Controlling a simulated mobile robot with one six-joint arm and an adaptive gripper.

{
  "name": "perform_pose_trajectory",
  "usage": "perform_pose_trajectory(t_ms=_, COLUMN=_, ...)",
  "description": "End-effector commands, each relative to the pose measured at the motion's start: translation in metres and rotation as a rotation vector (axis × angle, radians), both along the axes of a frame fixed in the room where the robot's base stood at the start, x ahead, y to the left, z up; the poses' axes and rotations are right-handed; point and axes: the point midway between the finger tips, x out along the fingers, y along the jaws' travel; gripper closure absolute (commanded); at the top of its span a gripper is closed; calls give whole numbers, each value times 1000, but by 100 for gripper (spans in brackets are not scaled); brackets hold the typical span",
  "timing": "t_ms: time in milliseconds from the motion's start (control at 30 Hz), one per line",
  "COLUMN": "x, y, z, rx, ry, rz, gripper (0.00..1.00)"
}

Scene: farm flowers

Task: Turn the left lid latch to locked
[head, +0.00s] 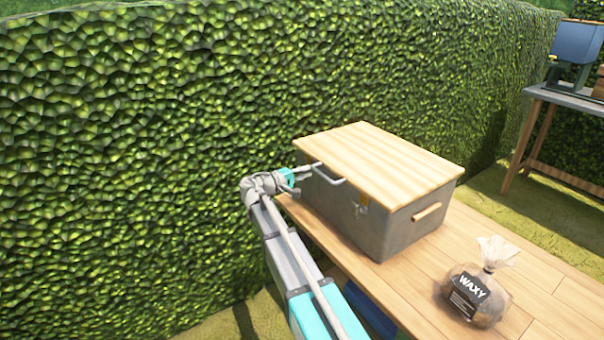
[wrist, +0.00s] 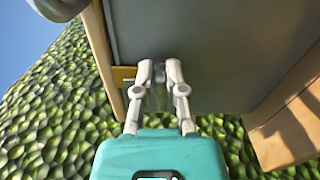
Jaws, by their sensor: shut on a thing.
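A grey box (head: 385,228) with a pale wooden lid (head: 380,150) stands on a wooden table, lid down. My gripper (head: 304,170) is at the left end of the box's front, just below the lid edge. In the wrist view my gripper (wrist: 159,72) has its two fingers close together at the grey wall, shut on the left lid latch (wrist: 160,95), a small part mostly hidden between them. A yellow plate (wrist: 123,76) sits beside the fingers at the lid edge. The latch's turn angle cannot be told.
A metal handle (head: 328,176) sticks out from the box front, right of my gripper. A bag labelled WAXY (head: 474,296) lies on the table (head: 425,280). A tall hedge (head: 130,150) stands close behind and left. Another table (head: 570,100) is far right.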

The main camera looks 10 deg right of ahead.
Motion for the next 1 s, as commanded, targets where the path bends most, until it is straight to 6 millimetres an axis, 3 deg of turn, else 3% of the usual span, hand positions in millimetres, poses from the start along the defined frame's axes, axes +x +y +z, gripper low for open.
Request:
perform_pose_trajectory(t_ms=300, x=1, y=1, z=-3, rx=45, ry=-101, rz=3, gripper=100)
perform_pose_trajectory(t_ms=733, x=1, y=3, z=-2, rx=48, ry=-112, rz=6, gripper=100)
perform_pose_trajectory(t_ms=767, x=1, y=3, z=-2, rx=48, ry=-112, rz=6, gripper=81)
perform_pose_trajectory(t_ms=800, x=1, y=3, z=-2, rx=48, ry=-112, rz=6, gripper=74)
perform_pose_trajectory(t_ms=967, x=1, y=3, z=-2, rx=46, ry=-112, rz=5, gripper=44)
perform_pose_trajectory(t_ms=1000, x=1, y=3, z=-2, rx=46, ry=-112, rz=5, gripper=42)
